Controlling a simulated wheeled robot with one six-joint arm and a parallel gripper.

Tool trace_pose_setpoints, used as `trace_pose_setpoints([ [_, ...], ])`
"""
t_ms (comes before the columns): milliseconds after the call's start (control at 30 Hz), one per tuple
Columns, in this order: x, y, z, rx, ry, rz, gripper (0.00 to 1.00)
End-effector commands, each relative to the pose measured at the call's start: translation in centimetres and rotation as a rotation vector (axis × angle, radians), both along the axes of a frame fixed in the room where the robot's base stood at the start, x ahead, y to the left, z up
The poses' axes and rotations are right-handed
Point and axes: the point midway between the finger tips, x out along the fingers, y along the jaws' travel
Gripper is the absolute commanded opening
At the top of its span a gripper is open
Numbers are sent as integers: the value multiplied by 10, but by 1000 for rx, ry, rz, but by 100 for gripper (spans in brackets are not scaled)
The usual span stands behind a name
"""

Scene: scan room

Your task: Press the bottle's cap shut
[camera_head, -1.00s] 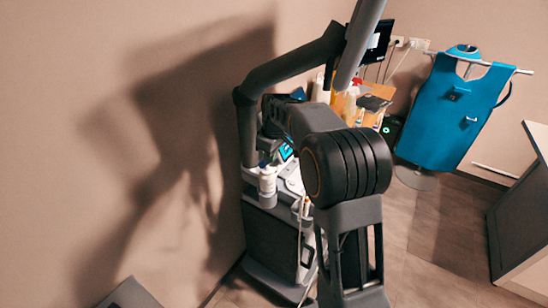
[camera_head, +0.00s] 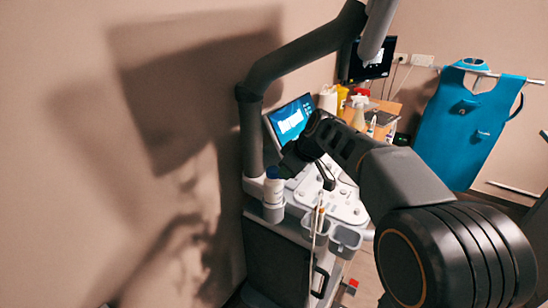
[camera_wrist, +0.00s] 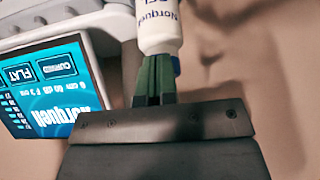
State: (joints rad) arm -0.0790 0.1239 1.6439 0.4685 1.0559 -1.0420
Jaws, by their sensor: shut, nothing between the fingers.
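The bottle (camera_head: 273,191) is white with a blue cap (camera_head: 272,172) and stands upright in a holder on the side of a grey cart. In the wrist view the white bottle (camera_wrist: 159,28), with blue lettering, is at the top centre. My gripper (camera_head: 283,168) is at the height of the cap, close beside or over it. In the wrist view my gripper (camera_wrist: 154,62) is shut and empty, its greenish fingers overlapping the bottle's cap end. A sliver of blue shows right of the fingers. Contact and whether the cap is closed cannot be told.
A lit screen (camera_head: 291,121) stands just behind the gripper, above the cart's control panel (camera_head: 345,205). A thick grey arm (camera_head: 300,62) arches over the cart. The wall is close on the left.

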Motion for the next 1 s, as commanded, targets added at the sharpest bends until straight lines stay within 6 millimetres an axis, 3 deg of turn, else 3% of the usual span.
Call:
trace_pose_setpoints([
  [1000,5,7,-2,-2,9,1,0],
])
